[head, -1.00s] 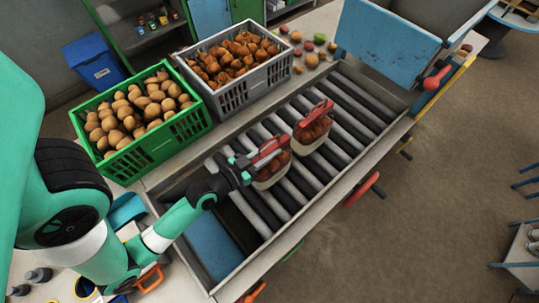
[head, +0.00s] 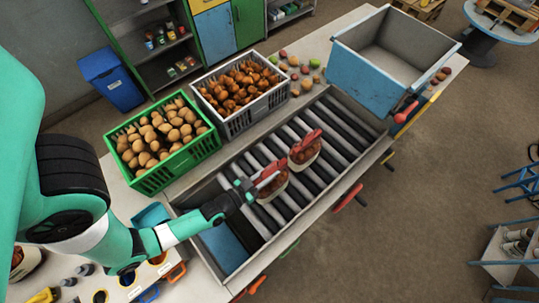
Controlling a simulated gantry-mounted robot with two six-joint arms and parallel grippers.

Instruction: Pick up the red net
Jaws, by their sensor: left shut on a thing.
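A small red net (head: 275,188) with a pale lower part and reddish-brown contents is on the roller conveyor. My left gripper (head: 264,181) is shut on its red top, which hides part of the net. I cannot tell whether the net is clear of the rollers. A second, similar net (head: 305,155) with a red top stands just beyond it, up and to the right, on the rollers. My right gripper is not in view.
The roller conveyor (head: 322,123) has bare rollers beyond the second net. A green crate of potatoes (head: 186,170) and a grey crate of brown onions (head: 231,125) stand along its left side. A blue-grey bin (head: 366,82) stands at its far end. Loose produce (head: 294,74) lies behind.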

